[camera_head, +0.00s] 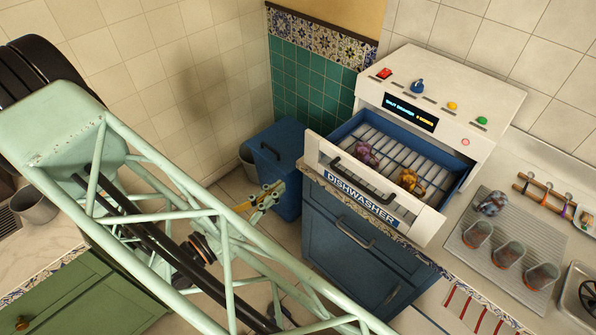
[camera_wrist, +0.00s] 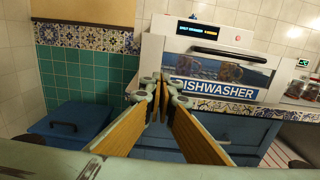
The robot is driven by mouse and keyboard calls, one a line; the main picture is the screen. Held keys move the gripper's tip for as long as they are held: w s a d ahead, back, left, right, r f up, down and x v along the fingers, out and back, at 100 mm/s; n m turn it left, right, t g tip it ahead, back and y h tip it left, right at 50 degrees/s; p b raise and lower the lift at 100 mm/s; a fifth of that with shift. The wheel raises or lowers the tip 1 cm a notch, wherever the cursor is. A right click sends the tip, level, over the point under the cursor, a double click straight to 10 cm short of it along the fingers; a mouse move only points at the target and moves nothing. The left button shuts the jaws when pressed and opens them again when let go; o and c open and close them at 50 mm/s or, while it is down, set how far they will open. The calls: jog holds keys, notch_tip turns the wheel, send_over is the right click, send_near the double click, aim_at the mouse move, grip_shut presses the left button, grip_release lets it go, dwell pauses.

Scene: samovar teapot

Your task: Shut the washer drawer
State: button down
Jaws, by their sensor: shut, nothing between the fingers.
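The white dishwasher (camera_head: 455,90) stands on the counter, and its drawer (camera_head: 375,190) is pulled out toward the front. The drawer front has a dark handle (camera_head: 362,183) and the word DISHWASHER. Inside, on a rack in a blue tub, sit a purple patterned cup-like item (camera_head: 366,154) and a yellow-brown one (camera_head: 409,181). My gripper (camera_head: 280,187) is shut and empty, in front of and left of the drawer, apart from it. In the wrist view, the closed fingertips (camera_wrist: 164,82) appear left of the drawer front (camera_wrist: 228,75); the handle shows above the label.
A blue lidded bin (camera_head: 275,165) stands on the floor in the corner, behind my gripper. Blue cabinets (camera_head: 350,245) are below the dishwasher. A grey mat (camera_head: 500,245) with several cups lies right of it. The floor before the cabinets looks clear.

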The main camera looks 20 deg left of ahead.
aim_at(317, 158)
jog(key=shift+w, duration=0.1)
jog(key=shift+b+x, duration=0.35)
jog(key=shift+x, duration=6.45)
jog(key=shift+w+d, duration=0.1)
jog(key=shift+w, duration=0.05)
